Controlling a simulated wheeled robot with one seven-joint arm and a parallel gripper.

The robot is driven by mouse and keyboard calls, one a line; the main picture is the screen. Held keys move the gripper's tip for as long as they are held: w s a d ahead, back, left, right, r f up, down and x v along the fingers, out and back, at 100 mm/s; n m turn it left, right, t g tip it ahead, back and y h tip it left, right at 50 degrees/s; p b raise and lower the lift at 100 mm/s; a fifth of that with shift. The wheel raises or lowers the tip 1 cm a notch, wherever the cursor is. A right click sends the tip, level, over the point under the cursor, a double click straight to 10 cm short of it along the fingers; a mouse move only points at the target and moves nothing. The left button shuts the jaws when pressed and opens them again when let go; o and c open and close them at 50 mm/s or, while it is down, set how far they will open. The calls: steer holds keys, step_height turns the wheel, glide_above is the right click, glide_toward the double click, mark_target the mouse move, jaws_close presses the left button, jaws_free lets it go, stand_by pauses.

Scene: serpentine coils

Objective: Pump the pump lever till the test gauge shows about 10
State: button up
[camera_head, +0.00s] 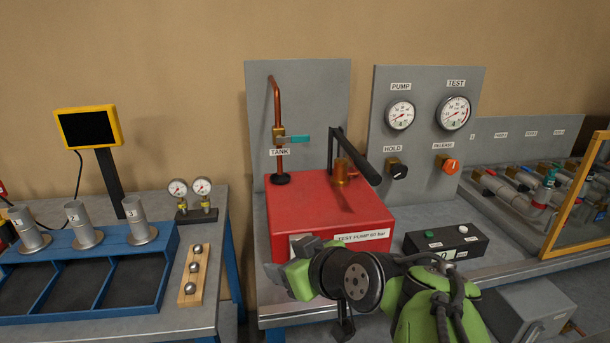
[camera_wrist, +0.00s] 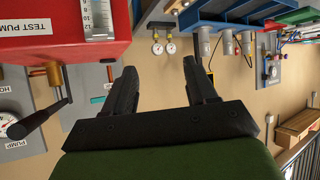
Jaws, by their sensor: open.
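The red test pump box (camera_head: 310,212) stands on the bench in the head view. Its black pump lever (camera_head: 356,155) slants from the upper left down to the right above the brass pivot. The lever also shows at the left of the wrist view (camera_wrist: 38,119). The round test gauge (camera_head: 455,112) is on the grey panel; its reading is too small to tell. My gripper (camera_wrist: 157,75) is open and empty in the wrist view, apart from the lever. In the head view my arm is in front of the box's front edge, and the fingers are hard to make out.
The pump gauge (camera_head: 400,115) hangs beside the test gauge, above the hold knob (camera_head: 397,169) and orange release knob (camera_head: 447,165). A teal-handled tank valve (camera_head: 290,139) is behind the box. A black button box (camera_head: 445,242) sits to its right, a blue tray (camera_head: 172,262) far left.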

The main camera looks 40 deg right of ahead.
steer(key=s+d+r+m+t+h+b, duration=0.1)
steer(key=s+d+h, duration=0.1)
steer(key=d, duration=0.4)
steer(key=s+d+r+m+t+h+b, duration=0.1)
steer(key=s+d+r+t+h, duration=0.1)
steer(key=d, duration=0.4)
steer(key=m+h, duration=0.2)
steer(key=h, duration=0.3)
glide_toward(372, 176)
steer(key=shift+t, duration=0.3)
steer(key=p+x, duration=0.1)
steer(key=x, duration=0.3)
steer(key=f+p+x, duration=0.1)
steer(key=x, duration=0.3)
steer(key=d+p+x, duration=0.1)
steer(key=p+x, duration=0.1)
steer(key=x, duration=0.2)
steer(key=shift+s+f, duration=0.2)
steer(key=shift+f, duration=0.15)
jaws_close()
